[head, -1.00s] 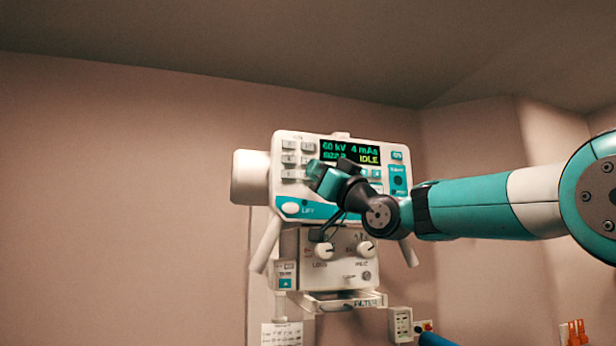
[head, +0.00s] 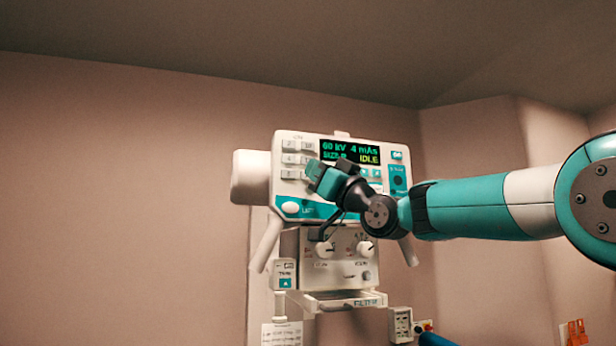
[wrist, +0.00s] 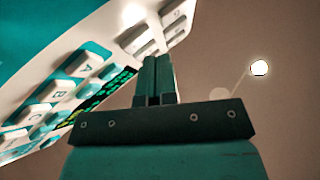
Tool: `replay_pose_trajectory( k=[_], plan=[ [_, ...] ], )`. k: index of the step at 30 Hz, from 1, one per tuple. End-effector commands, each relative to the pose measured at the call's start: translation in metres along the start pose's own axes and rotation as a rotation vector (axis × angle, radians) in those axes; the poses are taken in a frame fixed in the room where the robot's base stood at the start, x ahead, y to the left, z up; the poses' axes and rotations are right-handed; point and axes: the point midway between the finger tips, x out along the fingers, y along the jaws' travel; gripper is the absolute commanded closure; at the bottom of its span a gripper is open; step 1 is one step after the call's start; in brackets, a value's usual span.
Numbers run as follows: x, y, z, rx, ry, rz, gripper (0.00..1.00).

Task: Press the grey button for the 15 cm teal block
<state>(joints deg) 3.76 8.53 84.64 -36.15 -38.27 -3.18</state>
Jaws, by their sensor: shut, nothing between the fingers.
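The control panel (head: 343,208) is a white console with a teal band. Small grey buttons (head: 289,159) stand in two columns at its left side. Their labels are too small to read surely, so I cannot tell which is the 15 cm one. My gripper (head: 314,175) is shut and empty, in front of the panel at the right edge of the lower grey buttons. In the wrist view its shut fingers (wrist: 157,62) point towards pale buttons (wrist: 137,38) at the panel's edge. I cannot tell whether the tips touch anything.
The display (head: 350,152) reads 60 kV, 4 mAs and IDLE, partly covered by my gripper. Lettered buttons (wrist: 80,62) show in the wrist view. Below the panel are two knobs (head: 325,249) and handles (head: 265,243). The wall at left is clear.

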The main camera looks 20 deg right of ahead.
Motion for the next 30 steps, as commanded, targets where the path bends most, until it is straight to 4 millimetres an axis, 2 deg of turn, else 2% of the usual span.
replay_pose_trajectory(
  k=[30],
  plan=[
    [0.0074,0.0054,0.0062,0.000,-0.002,0.001,1.00]
  ],
)
